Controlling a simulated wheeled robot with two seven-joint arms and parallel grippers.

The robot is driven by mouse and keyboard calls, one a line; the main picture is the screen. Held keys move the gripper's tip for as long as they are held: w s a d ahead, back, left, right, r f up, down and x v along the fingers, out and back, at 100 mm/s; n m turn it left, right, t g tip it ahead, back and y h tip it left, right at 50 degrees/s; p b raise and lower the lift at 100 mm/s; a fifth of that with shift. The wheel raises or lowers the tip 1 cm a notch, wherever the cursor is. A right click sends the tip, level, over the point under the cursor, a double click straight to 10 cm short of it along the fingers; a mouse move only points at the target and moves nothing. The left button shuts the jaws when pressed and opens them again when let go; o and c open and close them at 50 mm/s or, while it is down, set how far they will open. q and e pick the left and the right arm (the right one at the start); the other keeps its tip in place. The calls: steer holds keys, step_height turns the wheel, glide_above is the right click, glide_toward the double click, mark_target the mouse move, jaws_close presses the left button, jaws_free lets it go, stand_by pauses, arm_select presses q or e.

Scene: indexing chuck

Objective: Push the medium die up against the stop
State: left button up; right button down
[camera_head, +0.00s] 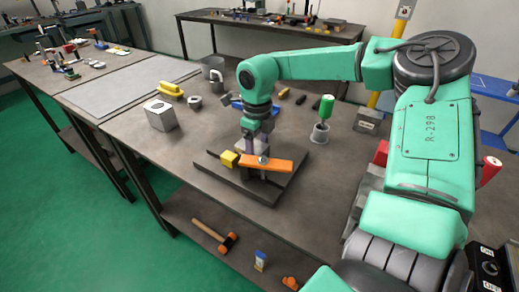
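A dark flat fixture plate (262,188) lies near the front of the workbench. An orange bar (268,165) with a round metal knob lies across it. A small yellow block (229,159) sits at the bar's left end; I cannot tell whether they touch. A pale grey block shows partly behind the bar, under my gripper. I cannot tell which piece is the medium die or the stop. My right gripper (250,145) points down just behind the bar; its fingertips are partly hidden, so its opening and any contact are unclear. My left gripper is out of view.
A green-handled tool (326,106) stands in a grey cup (320,132) to the right. Bench surface left of the plate is clear.

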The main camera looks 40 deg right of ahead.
steer(key=shift+s+a, duration=0.15)
steer(key=shift+a, duration=0.25)
stand_by(0.6)
jaws_free()
